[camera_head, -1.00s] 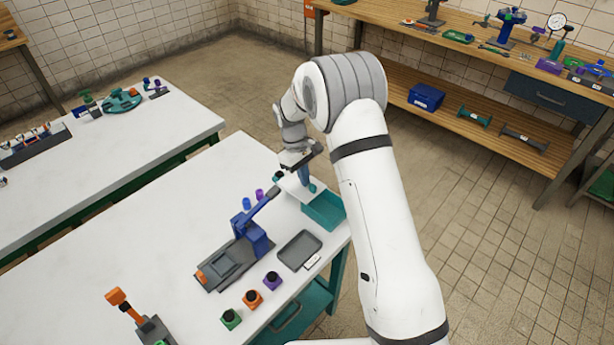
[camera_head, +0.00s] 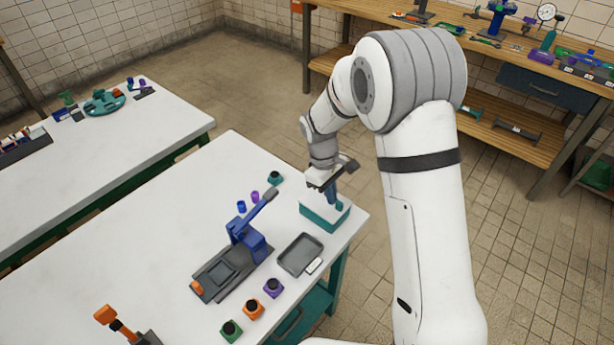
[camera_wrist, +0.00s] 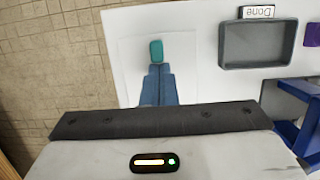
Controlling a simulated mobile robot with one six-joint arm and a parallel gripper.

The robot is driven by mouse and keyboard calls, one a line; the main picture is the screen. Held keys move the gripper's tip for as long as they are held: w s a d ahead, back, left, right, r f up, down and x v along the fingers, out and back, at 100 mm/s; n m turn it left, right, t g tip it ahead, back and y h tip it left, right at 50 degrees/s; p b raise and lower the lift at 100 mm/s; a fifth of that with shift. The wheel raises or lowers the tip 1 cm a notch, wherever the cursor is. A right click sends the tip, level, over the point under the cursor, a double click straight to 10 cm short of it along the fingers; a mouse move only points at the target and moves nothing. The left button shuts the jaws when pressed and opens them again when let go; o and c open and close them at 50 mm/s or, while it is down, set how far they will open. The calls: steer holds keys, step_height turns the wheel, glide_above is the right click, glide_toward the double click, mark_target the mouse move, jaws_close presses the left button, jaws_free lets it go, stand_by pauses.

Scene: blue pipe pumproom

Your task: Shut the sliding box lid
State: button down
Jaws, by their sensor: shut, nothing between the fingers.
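The teal box (camera_head: 327,221) stands near the far right corner of the white table. Its white lid (camera_head: 340,204) appears to cover the top, and no open interior shows in the head view. In the wrist view the lid (camera_wrist: 132,70) is a pale panel with a teal knob (camera_wrist: 156,49). My gripper (camera_head: 328,201) is over the lid with its blue fingers pointing down. In the wrist view my gripper (camera_wrist: 157,70) is shut and empty, its fingertips right beside the knob. I cannot tell whether they touch it. Any narrow gap at the lid's edge is hidden.
A grey tray (camera_head: 300,254) with a label lies in front of the box. A blue lever press (camera_head: 247,240) stands to its left. A wooden workbench (camera_head: 470,60) stands behind.

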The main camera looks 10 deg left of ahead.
mark_target(321, 198)
steer(key=shift+s+d+f, duration=0.1)
steer(key=shift+s+d, duration=0.1)
steer(key=shift+w+a, duration=0.15)
steer(key=shift+a, duration=0.15)
steer(key=w+a, duration=0.1)
steer(key=w+a+r, duration=0.1)
steer(key=a, duration=0.1)
steer(key=shift+w+a+r, duration=0.15)
steer(key=shift+w+a, duration=0.15)
steer(key=s+v, duration=0.1)
steer(key=v, duration=0.7)
steer(key=s+d+r+m+y, duration=0.1)
steer(key=s+d+r+m, duration=0.15)
steer(key=d+r, duration=0.4)
steer(key=s+d+r+m+t, duration=0.1)
steer(key=s+d+m, duration=0.3)
steer(key=s+d, duration=0.4)
steer(key=s+d+r+m+t+y, duration=0.1)
steer(key=s+d+r+m+t, duration=0.1)
steer(key=s+d+m, duration=0.3)
steer(key=s+d+t, duration=0.1)
steer(key=s+d, duration=0.2)
steer(key=s, duration=0.4)
steer(key=shift+s+d+r+b, duration=0.2)
steer(key=shift+s+r+b, duration=0.1)
steer(key=shift+s+b, duration=0.05)
